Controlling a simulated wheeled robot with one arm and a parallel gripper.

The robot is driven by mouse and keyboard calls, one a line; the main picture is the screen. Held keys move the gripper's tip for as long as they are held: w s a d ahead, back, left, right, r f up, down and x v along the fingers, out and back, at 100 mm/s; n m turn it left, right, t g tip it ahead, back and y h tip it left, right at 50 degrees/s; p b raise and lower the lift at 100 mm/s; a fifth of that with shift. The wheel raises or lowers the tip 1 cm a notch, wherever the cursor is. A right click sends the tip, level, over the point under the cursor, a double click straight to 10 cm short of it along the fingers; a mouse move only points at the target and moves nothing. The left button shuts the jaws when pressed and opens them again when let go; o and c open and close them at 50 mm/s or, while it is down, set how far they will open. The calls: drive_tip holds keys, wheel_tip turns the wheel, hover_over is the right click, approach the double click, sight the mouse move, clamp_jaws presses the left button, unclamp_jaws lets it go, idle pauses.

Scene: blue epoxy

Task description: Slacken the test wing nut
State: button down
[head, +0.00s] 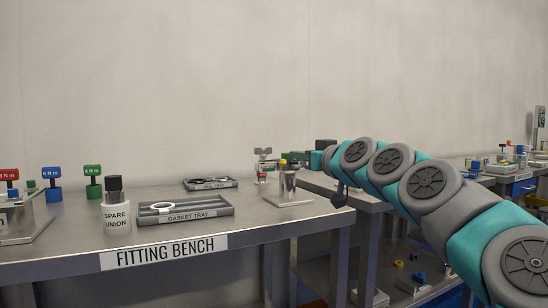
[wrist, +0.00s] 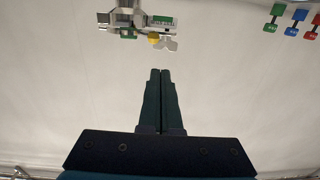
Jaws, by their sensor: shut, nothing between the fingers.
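A grey wing-shaped piece (head: 263,152), which looks like the test wing nut, stands above a small metal fixture (head: 288,188) at the right end of the fitting bench. In the wrist view, a pale wing shape (wrist: 170,44) shows beside a yellow part (wrist: 154,38) on the fixture (wrist: 125,18), which appears upside down there. My gripper (wrist: 160,71) is shut and empty, its two fingers side by side. Its tips are apart from the wing piece, with a gap in the picture. In the head view my arm reaches in from the right and its fingertips are hard to make out.
The bench (head: 60,250) also bears a gasket tray (head: 185,221), a second dark tray (head: 210,184), a spare union jar (head: 116,217) and red, blue and green T-handled tools (head: 92,180). More benches stand at the right. The bench front is mostly clear.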

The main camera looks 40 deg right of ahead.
sight(268, 150)
drive_tip(key=p+x, duration=0.2)
drive_tip(key=x, duration=1.2)
drive_tip(key=shift+s+d+y+b, duration=0.1)
drive_tip(key=shift+y+b, duration=0.2)
drive_tip(key=shift+b, duration=0.05)
